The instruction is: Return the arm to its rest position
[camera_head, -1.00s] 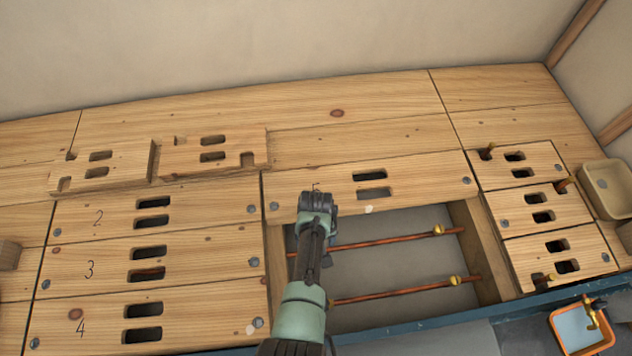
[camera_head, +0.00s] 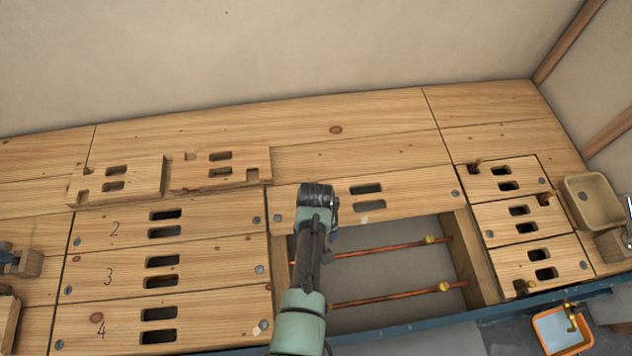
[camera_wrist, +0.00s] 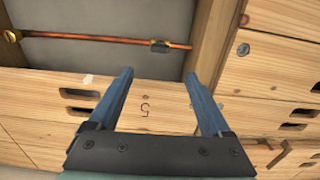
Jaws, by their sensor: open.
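My gripper shows in the wrist view (camera_wrist: 160,90) with its two blue fingers apart and nothing between them. It hangs over the wooden board marked 5 (camera_wrist: 165,112), and the number shows between the fingers. In the head view my arm reaches up from the bottom middle, and its wrist end (camera_head: 317,197) covers the left part of that board (camera_head: 410,190). The fingertips are hidden there.
Below that board is an open bay (camera_head: 390,265) with copper pipes (camera_head: 390,247) and brass fittings. Numbered boards (camera_head: 205,230) lie left, with two loose notched boards (camera_head: 220,166) behind. A beige bin (camera_head: 593,202) and an orange bucket (camera_head: 562,330) stand right.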

